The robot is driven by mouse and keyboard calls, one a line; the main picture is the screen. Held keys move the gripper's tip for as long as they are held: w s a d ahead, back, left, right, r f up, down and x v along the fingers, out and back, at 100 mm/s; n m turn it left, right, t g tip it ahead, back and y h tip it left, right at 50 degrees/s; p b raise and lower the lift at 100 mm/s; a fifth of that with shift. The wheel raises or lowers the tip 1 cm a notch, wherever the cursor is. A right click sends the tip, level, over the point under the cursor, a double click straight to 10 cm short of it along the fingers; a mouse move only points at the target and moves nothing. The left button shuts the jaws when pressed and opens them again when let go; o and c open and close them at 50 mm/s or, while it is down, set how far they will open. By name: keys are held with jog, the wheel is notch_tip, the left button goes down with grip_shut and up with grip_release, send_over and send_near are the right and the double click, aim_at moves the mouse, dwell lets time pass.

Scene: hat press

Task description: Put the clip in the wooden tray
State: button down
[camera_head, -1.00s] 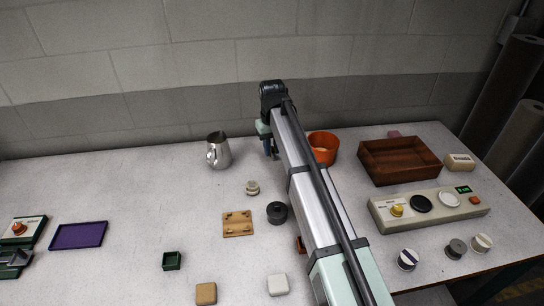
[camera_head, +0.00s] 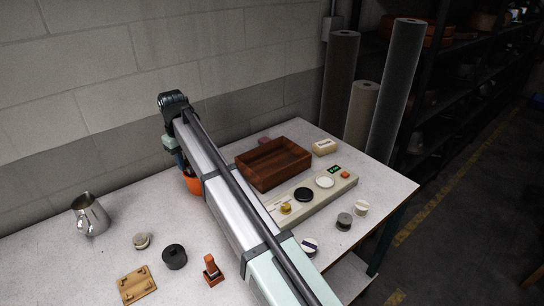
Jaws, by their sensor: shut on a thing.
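The wooden tray (camera_head: 275,178) is a dark reddish-brown open box at the back right of the table, and its visible inside looks empty. My gripper (camera_head: 180,163) points down at the far end of my arm, above the table and left of the tray. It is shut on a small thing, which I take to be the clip. Its fingertips and the thing held are too small and dark to make out. I see no clip lying loose on the table.
An orange bowl (camera_head: 192,184) stands just below my gripper, partly hidden by my arm. A control panel (camera_head: 315,200) with buttons lies in front of the tray. A metal jug (camera_head: 89,215) stands at the left. A cream block (camera_head: 325,147) sits right of the tray.

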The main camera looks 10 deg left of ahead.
jog(key=w+d+m, duration=0.1)
jog(key=w+d, duration=0.9)
jog(key=d, duration=0.3)
send_near(272, 167)
jog(key=shift+m, duration=0.4)
jog(key=shift+w+f, duration=0.1)
jog(key=shift+f, duration=2.85)
jog(key=shift+d+f, duration=0.1)
jog(key=c, duration=0.9)
grip_release()
jog(key=shift+c, duration=0.2)
notch_tip(272, 167, up, 12)
